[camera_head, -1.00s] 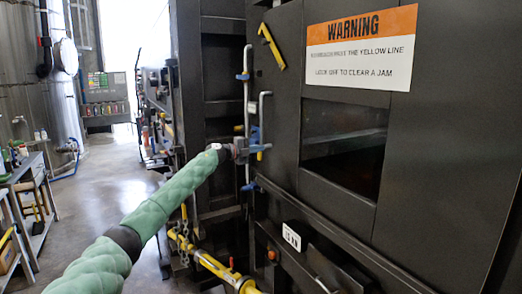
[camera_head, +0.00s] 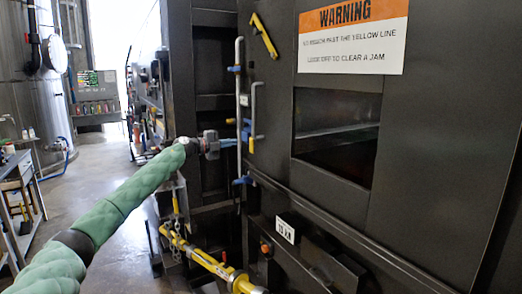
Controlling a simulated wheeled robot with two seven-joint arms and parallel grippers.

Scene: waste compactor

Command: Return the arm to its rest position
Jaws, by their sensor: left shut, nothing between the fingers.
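My left arm in its green sleeve reaches in from the lower left. My left gripper (camera_head: 229,143) is at the arm's end, with its blue fingers shut and nothing held. It points right, close to the vertical latch rod (camera_head: 239,100) on the dark compactor. I cannot tell whether the fingertips touch the rod. A grey handle (camera_head: 254,110) and blue brackets are on the rod, just right of the gripper. My right gripper is not in view.
The compactor's dark panel has an opening (camera_head: 336,140) under a warning sign (camera_head: 352,35). A yellow bar (camera_head: 200,258) runs low in front of the machine. A workbench (camera_head: 18,200) stands at the left. Open floor (camera_head: 95,170) lies between the bench and the machine.

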